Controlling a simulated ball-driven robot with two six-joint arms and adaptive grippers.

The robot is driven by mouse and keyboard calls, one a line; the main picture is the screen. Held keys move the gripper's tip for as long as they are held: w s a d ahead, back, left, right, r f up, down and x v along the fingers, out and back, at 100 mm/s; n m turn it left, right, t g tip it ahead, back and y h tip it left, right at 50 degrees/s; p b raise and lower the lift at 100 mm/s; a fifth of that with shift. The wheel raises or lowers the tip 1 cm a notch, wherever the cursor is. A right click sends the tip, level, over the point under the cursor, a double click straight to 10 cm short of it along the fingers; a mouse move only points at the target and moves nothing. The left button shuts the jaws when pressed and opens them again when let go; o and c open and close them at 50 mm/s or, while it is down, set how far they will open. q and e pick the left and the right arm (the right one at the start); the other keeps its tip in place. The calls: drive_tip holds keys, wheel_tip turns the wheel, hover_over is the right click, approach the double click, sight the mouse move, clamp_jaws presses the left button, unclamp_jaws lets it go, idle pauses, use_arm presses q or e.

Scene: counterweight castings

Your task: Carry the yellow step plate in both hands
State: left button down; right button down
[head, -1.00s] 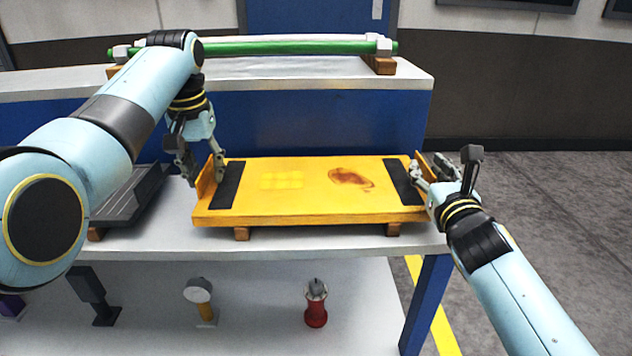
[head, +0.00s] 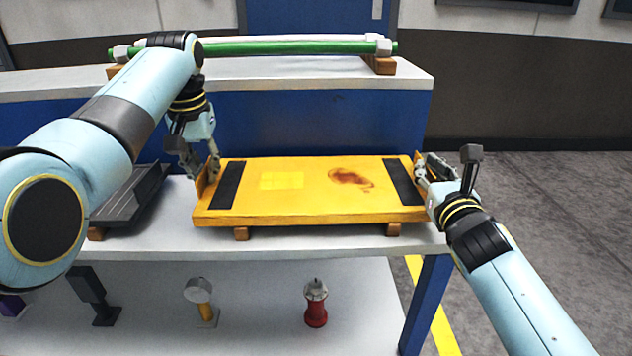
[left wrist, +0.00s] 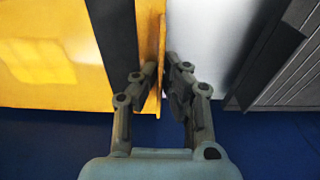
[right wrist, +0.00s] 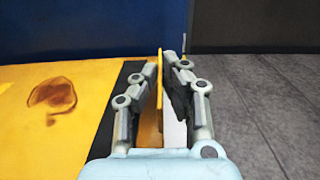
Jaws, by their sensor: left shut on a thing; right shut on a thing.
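The yellow step plate (head: 300,190) has black strips near both ends, a brown stain and an upright lip at each end. It rests on wooden blocks on the bench. My left gripper (head: 206,176) is shut on the plate's left end lip, which also shows between its fingers in the left wrist view (left wrist: 161,70). My right gripper (head: 422,180) is shut on the right end lip, seen between its fingers in the right wrist view (right wrist: 159,80). The plate looks level. Its underside is mostly hidden.
A dark grey grooved casting (head: 128,200) lies left of the plate. A green bar (head: 290,47) lies on the raised shelf behind. Below, the lower shelf holds a red-based item (head: 316,305) and a yellow-handled one (head: 203,300). Grey floor (head: 560,210) is open at right.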

use_arm(q)
drive_tip(key=shift+r, duration=0.15)
use_arm(e)
drive_tip(key=shift+r, duration=0.15)
